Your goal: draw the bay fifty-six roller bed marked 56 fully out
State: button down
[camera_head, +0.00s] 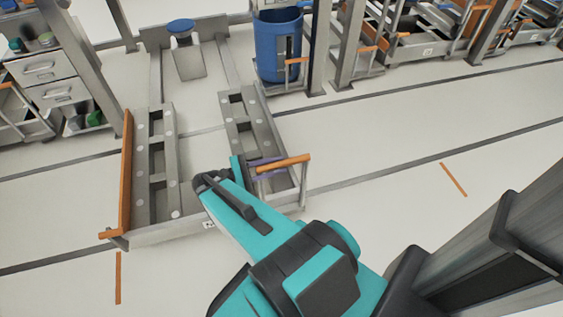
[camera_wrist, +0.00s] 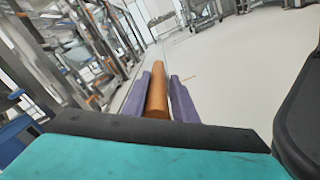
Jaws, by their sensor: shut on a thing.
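The roller bed (camera_head: 152,236) is a grey frame with two slotted roller tracks, standing out from the rack over the pale floor. A small label plate (camera_head: 209,224) sits on its front edge; I cannot read its number. An orange handle bar (camera_head: 285,163) stands at its front right corner. My gripper (camera_head: 264,166) is shut on this bar. In the wrist view the two purple fingers of my gripper (camera_wrist: 157,92) lie on either side of the orange handle bar (camera_wrist: 157,90). My arm hides part of the bed's front edge.
A blue barrel (camera_head: 278,45) stands in the bay behind, right of the bed. A drawer cabinet (camera_head: 55,80) is at the left. An orange guard rail (camera_head: 127,170) runs along the bed's left side. Open floor (camera_head: 400,150) with dark lines lies to the right.

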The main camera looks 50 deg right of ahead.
jog(key=shift+w+f, duration=0.2)
jog(key=c, duration=1.5)
grip_release()
jog(key=shift+c, duration=0.2)
jog(key=shift+d, duration=0.1)
jog(key=shift+s, duration=0.1)
